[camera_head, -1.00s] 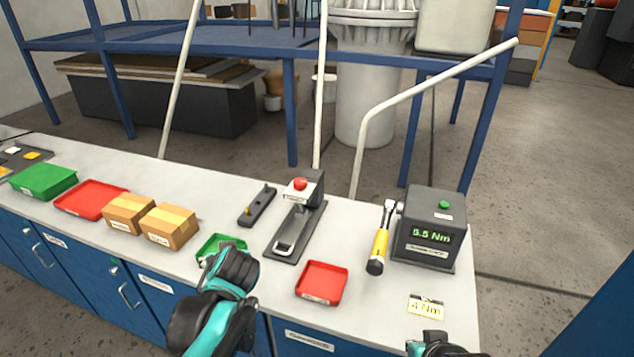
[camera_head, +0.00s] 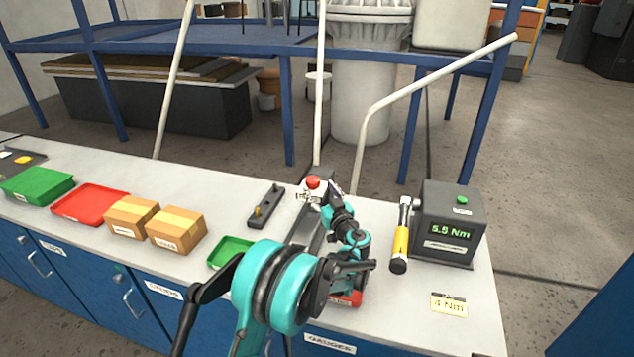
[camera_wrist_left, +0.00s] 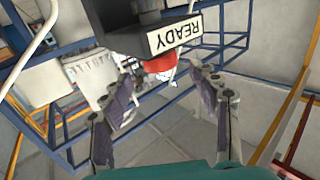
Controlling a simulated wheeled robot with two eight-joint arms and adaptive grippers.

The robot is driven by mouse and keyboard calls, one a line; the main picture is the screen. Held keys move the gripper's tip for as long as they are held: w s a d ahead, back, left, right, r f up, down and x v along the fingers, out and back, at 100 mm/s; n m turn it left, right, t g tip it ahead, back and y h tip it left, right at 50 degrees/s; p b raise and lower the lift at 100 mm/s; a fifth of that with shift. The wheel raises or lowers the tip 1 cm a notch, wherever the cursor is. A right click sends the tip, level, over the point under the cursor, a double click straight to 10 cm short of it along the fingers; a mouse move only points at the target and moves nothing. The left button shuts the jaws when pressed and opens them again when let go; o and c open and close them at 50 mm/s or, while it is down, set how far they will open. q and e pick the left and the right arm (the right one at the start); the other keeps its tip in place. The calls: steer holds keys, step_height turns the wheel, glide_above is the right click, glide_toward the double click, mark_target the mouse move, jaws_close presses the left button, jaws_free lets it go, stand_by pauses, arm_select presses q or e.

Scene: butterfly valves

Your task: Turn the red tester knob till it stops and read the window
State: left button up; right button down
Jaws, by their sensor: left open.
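The red knob (camera_head: 313,182) sits on the upright tester (camera_head: 322,174) at the middle of the bench. In the left wrist view the knob (camera_wrist_left: 160,66) shows just below a white plate reading READY (camera_wrist_left: 175,32), which appears upside down. My left gripper (camera_head: 322,193) is open at the near right side of the knob. In the wrist view its two fingers (camera_wrist_left: 165,92) stand apart, with the knob beyond the gap between them. I cannot tell whether either finger touches it. My arm hides most of the tester's base. My right gripper is out of view.
A yellow-handled torque wrench (camera_head: 400,245) leans by a dark box (camera_head: 450,225) whose display reads 5.5 Nm. A card (camera_head: 449,305) reads 4 Nm. A green tray (camera_head: 231,251), cardboard boxes (camera_head: 176,231) and a black block with a peg (camera_head: 266,207) lie left.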

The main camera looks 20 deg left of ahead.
mark_target(315, 184)
arm_select(q)
steer(key=b+x, duration=0.1)
steer(key=x, duration=0.5)
steer(key=c, duration=1.2)
